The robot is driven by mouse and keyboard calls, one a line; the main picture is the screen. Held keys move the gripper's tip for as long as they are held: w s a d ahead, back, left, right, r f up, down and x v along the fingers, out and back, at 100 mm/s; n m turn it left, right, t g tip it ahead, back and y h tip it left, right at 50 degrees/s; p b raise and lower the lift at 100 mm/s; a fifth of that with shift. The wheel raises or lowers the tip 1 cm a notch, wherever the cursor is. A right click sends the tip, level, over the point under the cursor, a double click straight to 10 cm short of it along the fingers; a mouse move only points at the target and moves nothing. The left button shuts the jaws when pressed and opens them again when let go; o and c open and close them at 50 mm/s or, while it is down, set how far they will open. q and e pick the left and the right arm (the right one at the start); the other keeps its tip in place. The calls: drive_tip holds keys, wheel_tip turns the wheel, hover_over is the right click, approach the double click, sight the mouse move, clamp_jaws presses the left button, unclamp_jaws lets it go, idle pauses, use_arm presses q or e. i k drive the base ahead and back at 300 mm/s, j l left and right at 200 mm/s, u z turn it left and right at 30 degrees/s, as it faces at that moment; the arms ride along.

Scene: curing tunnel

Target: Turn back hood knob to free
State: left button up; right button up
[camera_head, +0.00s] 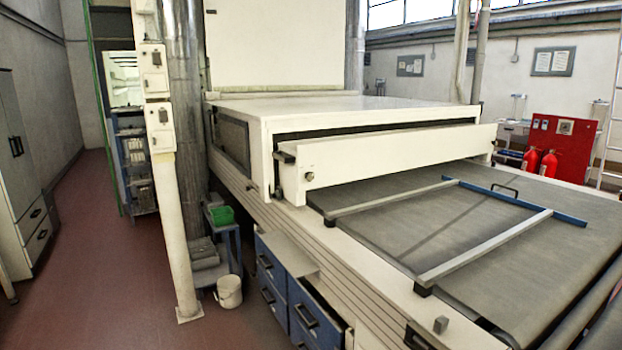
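The white hood (390,160) is a long front panel across the mouth of the cream tunnel housing (330,108). A small dark round knob (309,177) sits near the left end of its front face. A black block-like fitting (285,157) sticks out at the hood's left end, beside the housing. I cannot tell which of these is the hood knob, or how either is turned. Neither of my grippers shows in the head view.
A dark conveyor belt (400,215) runs out under the hood, with a blue-and-grey frame (515,202) on it. Blue drawers (272,265) are under the near side. Red floor (95,270) is free further left.

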sight(310, 176)
drive_tip(key=i+j, duration=0.4)
drive_tip(key=i, duration=0.15)
drive_tip(key=i+j, duration=0.4)
drive_tip(key=i, duration=0.15)
drive_tip(key=z, duration=1.2)
